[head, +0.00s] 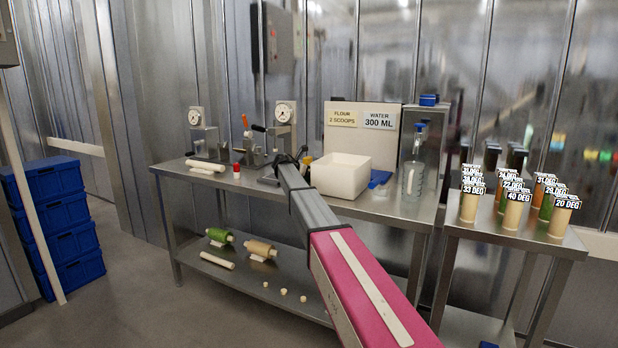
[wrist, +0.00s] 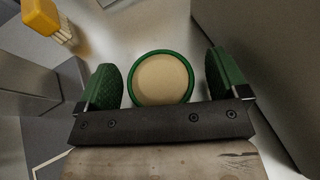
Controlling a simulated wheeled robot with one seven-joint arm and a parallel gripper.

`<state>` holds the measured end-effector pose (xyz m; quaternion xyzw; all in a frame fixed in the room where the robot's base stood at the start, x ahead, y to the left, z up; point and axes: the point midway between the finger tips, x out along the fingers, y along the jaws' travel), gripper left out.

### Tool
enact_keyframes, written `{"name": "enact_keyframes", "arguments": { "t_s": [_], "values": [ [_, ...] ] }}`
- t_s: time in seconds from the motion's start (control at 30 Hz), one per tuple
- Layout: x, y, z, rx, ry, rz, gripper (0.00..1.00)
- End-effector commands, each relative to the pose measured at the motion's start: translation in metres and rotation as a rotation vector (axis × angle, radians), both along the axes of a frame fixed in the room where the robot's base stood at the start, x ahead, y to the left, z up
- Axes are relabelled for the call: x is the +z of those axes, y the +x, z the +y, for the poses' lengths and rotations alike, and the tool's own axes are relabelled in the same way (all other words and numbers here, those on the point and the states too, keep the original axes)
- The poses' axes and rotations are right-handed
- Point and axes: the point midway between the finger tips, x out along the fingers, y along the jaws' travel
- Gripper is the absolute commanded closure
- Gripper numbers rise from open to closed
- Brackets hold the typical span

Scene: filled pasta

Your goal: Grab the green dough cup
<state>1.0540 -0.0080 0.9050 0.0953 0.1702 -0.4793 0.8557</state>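A round cup with a green rim and a pale beige top (wrist: 161,79) shows in the wrist view, in the middle between my fingers. My gripper (wrist: 163,66) is open, with one green finger on each side of the cup and a visible gap on both sides. The cup's sides and base are hidden from above. In the head view my arm reaches over the steel table, and I cannot make out the cup or the fingertips there.
A yellow-handled brush (wrist: 48,20) lies at the upper left. On the steel table stand a white bin (head: 340,178), a glass bottle (head: 413,165) and a red-capped item (head: 237,170). Several labelled cylinders (head: 515,210) stand on the right table. Blue crates (head: 65,240) are stacked at left.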

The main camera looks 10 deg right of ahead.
Motion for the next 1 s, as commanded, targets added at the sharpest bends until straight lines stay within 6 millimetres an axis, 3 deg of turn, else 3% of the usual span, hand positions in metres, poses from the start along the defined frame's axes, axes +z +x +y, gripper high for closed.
{"name": "enact_keyframes", "arguments": {
  "t_s": [0.03,0.17,0.2,0.57,0.77,0.87,1.0],
  "values": [
    [0.000,0.000,0.000,0.000,0.000,0.000,0.21],
    [0.000,0.000,0.000,0.000,0.000,0.000,0.63],
    [0.000,0.000,0.000,0.000,0.000,0.000,0.64],
    [0.004,0.000,0.000,0.000,-0.001,-0.001,0.65],
    [0.024,0.000,0.000,0.000,0.000,-0.002,0.65],
    [0.044,0.001,0.000,0.001,0.001,-0.003,0.65],
    [0.061,-0.015,0.031,0.004,0.000,-0.002,0.65]
  ]
}}
